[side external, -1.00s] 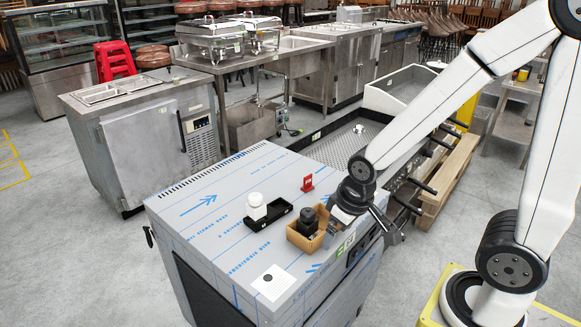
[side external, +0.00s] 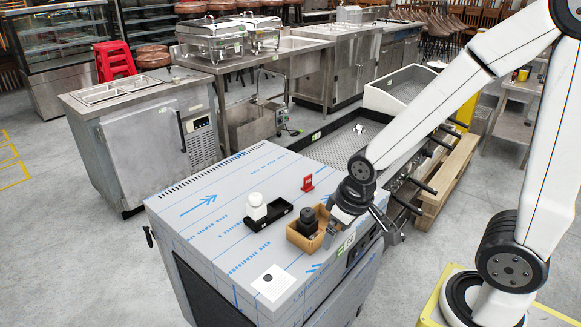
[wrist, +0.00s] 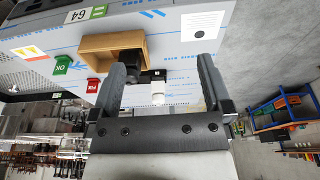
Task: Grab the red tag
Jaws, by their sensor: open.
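The red tag (side external: 307,183) stands upright on the film-covered metal top (side external: 205,225), behind the wooden box in the side view. In the wrist view the red tag (wrist: 93,86) is left of my left finger, outside the jaws, with white letters on it. My gripper (side external: 331,236) is at the right edge of the top, beside the wooden box and apart from the tag. In the wrist view my gripper (wrist: 162,68) is open, with nothing held between its fingers.
A wooden box (side external: 292,238) holds a dark object (side external: 307,222). A black tray (side external: 262,224) has a white rounded object (side external: 256,204) at it. A green tag (wrist: 62,65) stands left of the red one in the wrist view. A white card (side external: 272,281) lies near the front corner.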

